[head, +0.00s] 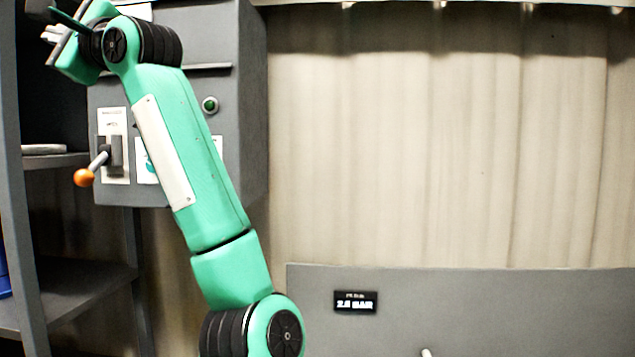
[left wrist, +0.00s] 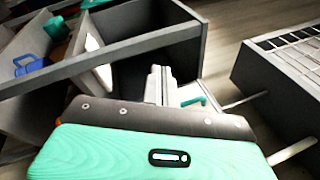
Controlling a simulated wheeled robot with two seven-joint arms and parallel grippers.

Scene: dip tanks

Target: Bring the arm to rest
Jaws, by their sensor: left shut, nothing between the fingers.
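My green left arm (head: 190,160) rises from the bottom of the head view and leans to the upper left. My left gripper (head: 58,36) is at the top left corner, in front of the grey control cabinet (head: 245,110). It also shows in the left wrist view (left wrist: 160,84), where its pale fingers are together with nothing between them. The gripper is small and partly cut by dark parts in the head view. My right arm and gripper are in neither view.
The cabinet carries a lever with an orange knob (head: 84,178) and a green button (head: 210,104). Grey shelving (head: 75,290) stands at left. A grey panel with a pressure display (head: 355,302) is at lower right. The wrist view shows a blue object (left wrist: 30,65) and a grated box (left wrist: 285,75).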

